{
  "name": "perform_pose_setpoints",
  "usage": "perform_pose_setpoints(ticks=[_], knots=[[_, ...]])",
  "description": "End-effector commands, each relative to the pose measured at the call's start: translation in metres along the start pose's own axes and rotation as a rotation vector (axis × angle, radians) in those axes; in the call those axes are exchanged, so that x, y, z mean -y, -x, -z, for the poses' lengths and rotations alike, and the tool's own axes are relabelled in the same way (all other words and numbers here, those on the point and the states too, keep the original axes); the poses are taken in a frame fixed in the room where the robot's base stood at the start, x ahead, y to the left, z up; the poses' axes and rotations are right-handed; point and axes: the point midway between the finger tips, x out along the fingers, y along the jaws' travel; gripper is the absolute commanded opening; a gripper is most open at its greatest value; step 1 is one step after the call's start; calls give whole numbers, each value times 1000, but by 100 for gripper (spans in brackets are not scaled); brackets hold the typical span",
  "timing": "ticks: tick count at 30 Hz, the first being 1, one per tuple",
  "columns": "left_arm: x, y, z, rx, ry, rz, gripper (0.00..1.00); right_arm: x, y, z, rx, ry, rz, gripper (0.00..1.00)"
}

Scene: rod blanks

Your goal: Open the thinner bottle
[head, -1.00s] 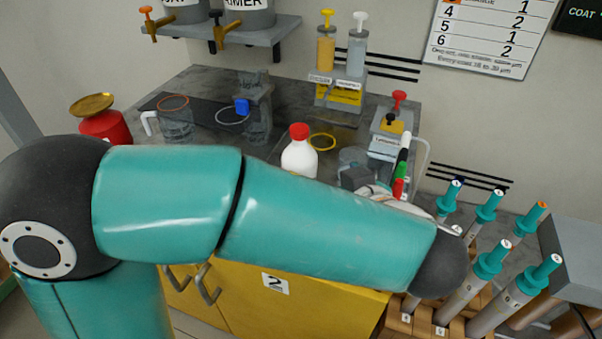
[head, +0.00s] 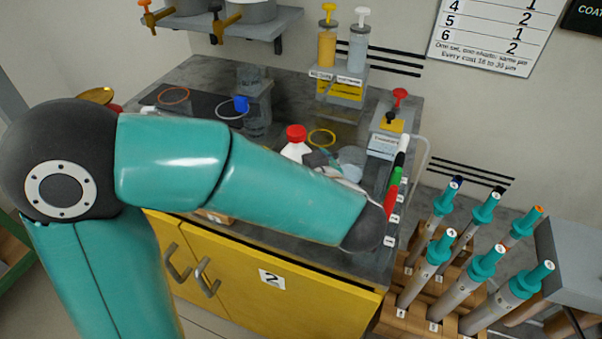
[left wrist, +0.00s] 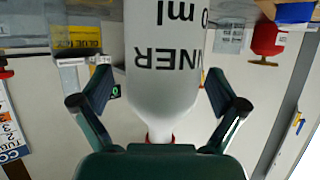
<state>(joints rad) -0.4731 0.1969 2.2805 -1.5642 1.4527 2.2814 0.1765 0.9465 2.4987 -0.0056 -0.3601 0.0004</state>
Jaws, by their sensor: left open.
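The thinner bottle (head: 294,151) is white with a red cap (head: 296,132) and stands upright on the grey bench; my left arm hides its lower part. In the left wrist view, which is upside down, the bottle (left wrist: 163,75) shows part of its black lettering, and its red cap (left wrist: 160,138) is partly hidden by the gripper body. My left gripper (head: 318,159) is just right of the bottle in the head view, mostly hidden by my forearm. In the left wrist view its fingers (left wrist: 158,88) are spread on either side of the bottle, with gaps visible. My right gripper is not in view.
Behind the bottle are a yellow ring (head: 322,137) and two pump dispensers (head: 327,48). A small box with a red knob (head: 388,140) and several pens stand to the right. Teal-topped tools stand in a wooden rack (head: 445,318) beyond the bench's right side.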

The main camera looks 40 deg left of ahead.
Motion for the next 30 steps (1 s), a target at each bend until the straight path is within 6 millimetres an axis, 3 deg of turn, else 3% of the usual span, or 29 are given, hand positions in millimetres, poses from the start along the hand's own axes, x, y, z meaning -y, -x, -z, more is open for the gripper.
perform_pose_setpoints(ticks=[2,17,30], knots=[[1,0,0,0,1,1,97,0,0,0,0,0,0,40],[2,0,0,1,2,4,15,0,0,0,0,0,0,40],[2,2,8,-2,6,4,13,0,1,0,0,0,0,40]])
